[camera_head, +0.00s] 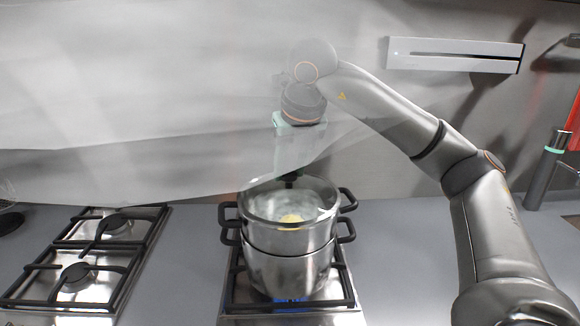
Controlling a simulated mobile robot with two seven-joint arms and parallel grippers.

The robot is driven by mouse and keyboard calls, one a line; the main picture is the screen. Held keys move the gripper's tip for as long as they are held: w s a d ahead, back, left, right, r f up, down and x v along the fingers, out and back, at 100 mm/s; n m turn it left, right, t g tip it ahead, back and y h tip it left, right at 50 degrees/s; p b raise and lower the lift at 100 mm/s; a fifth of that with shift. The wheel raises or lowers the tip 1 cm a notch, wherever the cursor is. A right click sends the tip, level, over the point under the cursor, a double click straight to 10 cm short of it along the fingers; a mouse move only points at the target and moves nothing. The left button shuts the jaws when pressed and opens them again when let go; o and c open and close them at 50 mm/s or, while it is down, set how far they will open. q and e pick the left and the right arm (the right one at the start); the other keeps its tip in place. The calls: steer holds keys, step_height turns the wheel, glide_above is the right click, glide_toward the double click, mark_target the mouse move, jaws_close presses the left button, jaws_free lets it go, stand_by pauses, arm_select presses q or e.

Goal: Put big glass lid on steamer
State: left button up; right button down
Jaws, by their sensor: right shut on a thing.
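The steamer (288,270) is a two-tier metal pot with black side handles, standing on the right-hand burner. The big clear glass lid (262,207) lies over its top opening, and its rim looks close to the steamer's rim. I cannot tell whether the lid is touching or slightly above it. A yellowish thing (291,218) shows through the glass inside. My right gripper (290,182) comes down from above and is shut on the lid's knob, which is mostly hidden. My left gripper is not in view.
A see-through pale hood panel (120,90) spans the upper left and overlaps my right wrist in the picture. An empty black-grated burner (85,265) is at left. The counter (400,260) right of the steamer is clear. A wall rail (455,55) is at upper right.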

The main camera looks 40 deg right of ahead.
steer(key=shift+f, duration=0.15)
jaws_free()
stand_by(0.7)
step_height(320, 180, up, 6)
steer(key=p, duration=0.5)
steer(key=shift+r+p, duration=0.35)
steer(key=shift+r, duration=0.7)
steer(key=shift+f, duration=0.1)
